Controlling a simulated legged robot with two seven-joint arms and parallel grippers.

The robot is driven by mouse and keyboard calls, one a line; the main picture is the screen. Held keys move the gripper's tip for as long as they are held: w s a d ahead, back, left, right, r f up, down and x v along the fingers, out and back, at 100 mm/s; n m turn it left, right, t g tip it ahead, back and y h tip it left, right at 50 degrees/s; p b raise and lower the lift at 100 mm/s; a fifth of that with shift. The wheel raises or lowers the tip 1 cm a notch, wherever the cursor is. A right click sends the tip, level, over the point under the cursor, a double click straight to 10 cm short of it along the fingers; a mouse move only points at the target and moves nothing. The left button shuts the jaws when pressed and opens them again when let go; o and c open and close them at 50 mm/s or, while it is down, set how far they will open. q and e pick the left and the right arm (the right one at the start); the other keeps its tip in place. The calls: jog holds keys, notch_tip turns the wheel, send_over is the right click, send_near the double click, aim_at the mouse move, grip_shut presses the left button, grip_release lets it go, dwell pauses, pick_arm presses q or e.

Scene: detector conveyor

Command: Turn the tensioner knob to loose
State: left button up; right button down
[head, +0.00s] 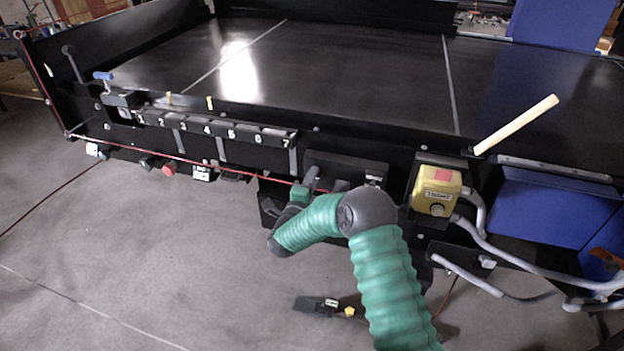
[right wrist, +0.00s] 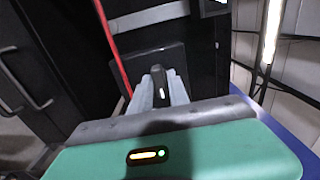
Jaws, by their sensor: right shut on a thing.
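The tensioner knob is a small black handle (right wrist: 158,78) with a white mark, on a dark square plate (right wrist: 150,62) in the right wrist view. My right gripper (right wrist: 163,92) has its grey fingers on either side of the knob and is shut on it. In the head view the right gripper (head: 312,180) reaches the conveyor's front side below the numbered strip, and the knob cannot be clearly made out there. My left gripper is not in view.
A yellow button box (head: 437,194) with grey cables is right of my right arm. A red cord (head: 230,168) runs along the conveyor front, close to the gripper. A pale stick (head: 517,124) projects above the belt edge. The floor at left is clear.

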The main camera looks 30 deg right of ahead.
jog(key=shift+a+f+n, duration=0.1)
jog(key=shift+f+n, duration=0.2)
jog(key=shift+n, duration=0.1)
jog(key=shift+s+a+f+n, duration=0.1)
jog(key=shift+n, duration=4.2)
jog(key=shift+f+n, duration=0.1)
jog(key=shift+n, duration=4.2)
jog(key=shift+r, duration=0.1)
jog(key=c, duration=1.4)
grip_release()
jog(key=shift+r, duration=0.15)
